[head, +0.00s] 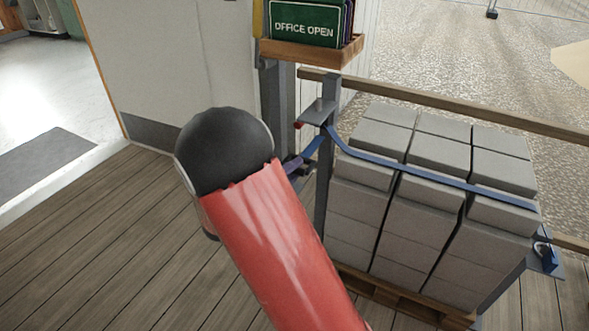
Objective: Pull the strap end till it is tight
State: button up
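A blue strap (430,177) runs over the top of a stack of grey blocks (411,222), from a metal bracket (318,112) on a grey post at the left to a blue fitting (546,257) at the lower right. From the bracket the strap's end (312,151) slants down left to a darker purple-blue part, close behind my red and black arm. Small dark pieces show around that part; my arm hides most of my gripper, so its fingers and any hold on the strap cannot be made out.
The blocks stand on a wooden pallet (395,296) on the plank deck (95,250). A wooden rail (450,117) runs behind them. A wooden holder (312,52) with a green "OFFICE OPEN" sign (305,22) is above the post. The deck at left is clear, beside an open doorway.

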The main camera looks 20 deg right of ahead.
jog(key=shift+o, duration=1.4)
jog(key=shift+a, duration=0.1)
jog(key=v, duration=0.7)
jog(key=shift+a, duration=0.35)
jog(key=shift+s+d, duration=0.1)
jog(key=shift+s, duration=0.05)
